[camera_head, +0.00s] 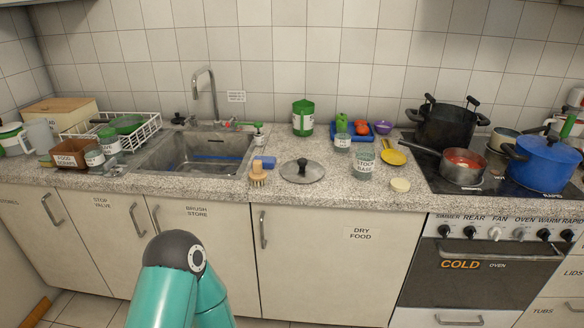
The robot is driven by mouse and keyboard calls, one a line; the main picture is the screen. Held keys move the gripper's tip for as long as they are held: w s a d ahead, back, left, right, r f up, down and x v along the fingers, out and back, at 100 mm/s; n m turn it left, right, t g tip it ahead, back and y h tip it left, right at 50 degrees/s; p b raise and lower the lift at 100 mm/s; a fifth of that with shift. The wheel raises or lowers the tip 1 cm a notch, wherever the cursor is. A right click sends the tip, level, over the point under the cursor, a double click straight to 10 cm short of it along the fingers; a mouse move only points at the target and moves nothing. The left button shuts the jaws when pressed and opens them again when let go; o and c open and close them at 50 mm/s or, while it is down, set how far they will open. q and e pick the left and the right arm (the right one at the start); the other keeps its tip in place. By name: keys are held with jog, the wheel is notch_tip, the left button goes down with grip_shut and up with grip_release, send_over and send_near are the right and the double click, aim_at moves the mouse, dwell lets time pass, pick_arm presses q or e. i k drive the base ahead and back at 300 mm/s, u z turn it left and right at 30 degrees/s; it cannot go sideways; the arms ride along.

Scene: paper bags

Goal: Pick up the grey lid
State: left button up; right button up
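The grey lid (290,178) lies flat on the speckled counter (330,196), right of the sink and close to the front edge. It is round, with a dark knob standing up at its middle. Teal links of my own arm rise at the bottom, left of centre, below the counter front. Neither of my grippers is in view.
A wooden brush (258,177) and a blue item (266,161) lie just left of the lid. A "stock base" jar (364,168) and a pale round disc (400,185) are to its right. A green canister (303,118) stands behind. The sink (200,170) is further left, the hob with pots right.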

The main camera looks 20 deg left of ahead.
aim_at(290, 170)
jog(key=i, duration=0.85)
jog(key=z, duration=0.05)
